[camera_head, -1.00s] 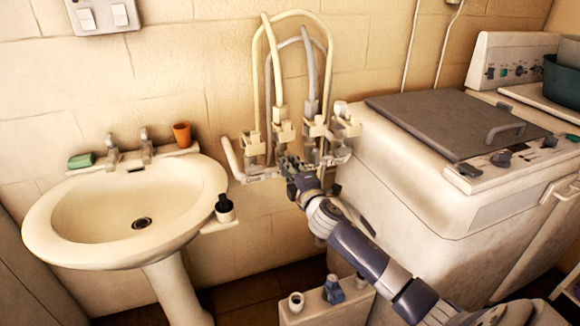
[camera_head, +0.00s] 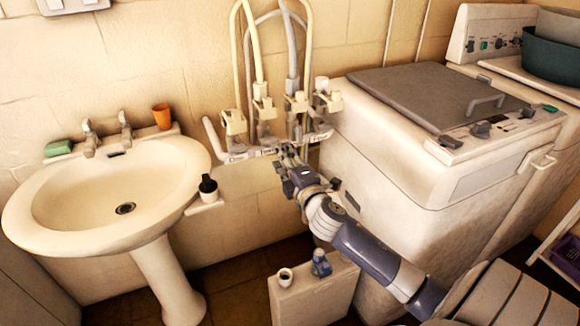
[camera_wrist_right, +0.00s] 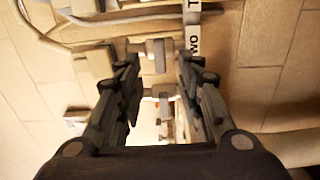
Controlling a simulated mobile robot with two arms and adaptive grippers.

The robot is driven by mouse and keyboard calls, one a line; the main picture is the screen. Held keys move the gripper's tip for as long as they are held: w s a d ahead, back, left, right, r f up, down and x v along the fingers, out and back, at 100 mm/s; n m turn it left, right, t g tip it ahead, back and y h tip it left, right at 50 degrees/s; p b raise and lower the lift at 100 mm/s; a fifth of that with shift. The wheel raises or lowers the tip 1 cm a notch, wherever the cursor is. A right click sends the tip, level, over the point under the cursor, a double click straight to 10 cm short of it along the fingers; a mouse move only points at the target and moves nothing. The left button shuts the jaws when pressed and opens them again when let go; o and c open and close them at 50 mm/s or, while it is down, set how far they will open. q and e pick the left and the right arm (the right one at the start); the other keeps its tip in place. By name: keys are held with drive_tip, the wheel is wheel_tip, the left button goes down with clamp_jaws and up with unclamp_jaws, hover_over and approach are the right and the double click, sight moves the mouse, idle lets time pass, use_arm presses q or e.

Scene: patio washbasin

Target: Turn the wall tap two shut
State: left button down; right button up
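The pale wall taps (camera_head: 265,120) stand in a cluster on the tiled wall, with hoses rising from them. My right gripper (camera_head: 288,158) is just in front of and below the cluster's label strip. In the right wrist view my right gripper (camera_wrist_right: 157,75) is open, its dark fingers apart on both sides. A small pale tap part (camera_wrist_right: 157,55) shows in the gap between the fingers; contact cannot be told. A label reading "TWO" (camera_wrist_right: 193,35) shows just beyond the right finger. In the head view the gripper partly hides the tap in front of it. My left gripper is not in view.
A washbasin (camera_head: 30,215) stands at left, with a green soap (camera_head: 58,148) and an orange cup (camera_head: 162,116). A washing machine (camera_head: 400,165) stands close on the right of the taps. A pale container (camera_head: 310,298) stands low beneath my right arm.

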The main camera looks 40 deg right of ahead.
drive_tip(key=shift+v, duration=2.05)
wheel_tip(320, 180, down, 19)
drive_tip(key=s+d+m+g, duration=0.1)
drive_tip(key=s+m+g, duration=0.1)
drive_tip(key=m+g, duration=0.15)
drive_tip(key=s+a+f+m+g+y, duration=0.1)
drive_tip(key=s+f+g, duration=0.1)
drive_tip(key=s+f, duration=0.35)
drive_tip(key=s+a+f+m+g+p, duration=0.1)
drive_tip(key=s+f+g, duration=0.1)
drive_tip(key=f, duration=0.7)
drive_tip(key=s+a+f+m+g+y, duration=0.1)
drive_tip(key=s+f+m+g, duration=0.1)
drive_tip(key=s+f, duration=0.35)
drive_tip(key=s+a+f+m+g, duration=0.1)
drive_tip(key=s+a+f, duration=0.4)
drive_tip(key=s, duration=0.6)
drive_tip(key=s+a+f+m+g+y, duration=0.1)
drive_tip(key=s+a+f+m+g, duration=0.1)
drive_tip(key=s+f, duration=0.7)
drive_tip(key=s+a+f+m+g+y, duration=0.1)
drive_tip(key=s+a+f+m+g, duration=0.1)
drive_tip(key=s+a+f+g, duration=0.2)
drive_tip(key=s+a+f, duration=0.3)
drive_tip(key=s, duration=0.5)
drive_tip(key=shift+s+a+f+p, duration=0.2)
drive_tip(key=shift+s+a+p, duration=0.15)
drive_tip(key=shift+s, duration=0.05)
drive_tip(key=shift+o, duration=0.5)
